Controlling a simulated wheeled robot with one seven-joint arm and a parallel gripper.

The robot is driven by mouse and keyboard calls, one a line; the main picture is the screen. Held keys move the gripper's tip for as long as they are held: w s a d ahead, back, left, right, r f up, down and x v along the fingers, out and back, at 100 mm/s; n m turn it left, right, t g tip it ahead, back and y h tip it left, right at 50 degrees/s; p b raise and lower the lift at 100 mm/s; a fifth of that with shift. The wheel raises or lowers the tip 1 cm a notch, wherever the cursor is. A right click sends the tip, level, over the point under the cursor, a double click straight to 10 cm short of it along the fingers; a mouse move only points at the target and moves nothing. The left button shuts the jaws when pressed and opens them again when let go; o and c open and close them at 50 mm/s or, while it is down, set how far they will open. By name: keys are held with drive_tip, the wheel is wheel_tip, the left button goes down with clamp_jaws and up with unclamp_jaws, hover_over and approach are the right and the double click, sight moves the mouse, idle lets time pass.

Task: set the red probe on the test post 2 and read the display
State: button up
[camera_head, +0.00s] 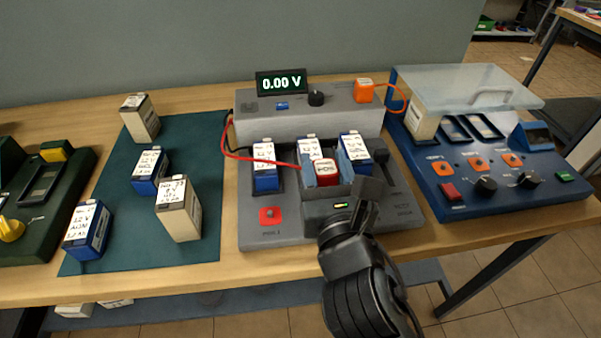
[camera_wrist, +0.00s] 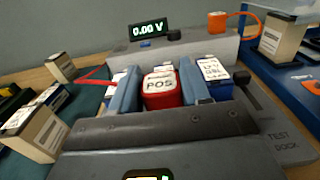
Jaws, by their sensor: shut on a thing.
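My gripper (camera_head: 325,172) is shut on the red probe (camera_head: 326,168), a red block with a white "POS" label. In the wrist view the probe (camera_wrist: 160,90) sits between the two blue-grey fingers. A red lead runs from it to the left side of the grey test dock (camera_head: 290,215). The probe is over the middle of the dock, in front of the middle battery (camera_head: 307,143). I cannot tell whether it touches anything below; the test posts are hidden or not identifiable. The display (camera_head: 281,81) reads 0.00 V.
Blue batteries (camera_head: 264,175) and (camera_head: 353,149) stand left and right in the dock. An orange block (camera_head: 363,91) sits on its back right. Several batteries stand on the green mat (camera_head: 140,249) at left. A blue charger with a clear lid (camera_head: 465,85) is at right.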

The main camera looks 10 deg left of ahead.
drive_tip(key=shift+a+f+b, duration=0.2)
drive_tip(key=shift+f+b, duration=0.4)
drive_tip(key=shift+b, duration=0.05)
wheel_tip(320, 180, down, 5)
drive_tip(key=b, duration=0.5)
drive_tip(key=shift+r+b, duration=0.15)
drive_tip(key=shift+b, duration=0.25)
drive_tip(key=shift+r+p, duration=0.1)
drive_tip(key=shift+p, duration=0.85)
drive_tip(key=shift+f+b, duration=0.4)
drive_tip(key=shift+f, duration=0.3)
idle(0.6)
drive_tip(key=o, duration=0.9)
drive_tip(key=v, duration=1.1)
drive_tip(key=shift+b, duration=0.45)
drive_tip(key=shift+d, duration=0.1)
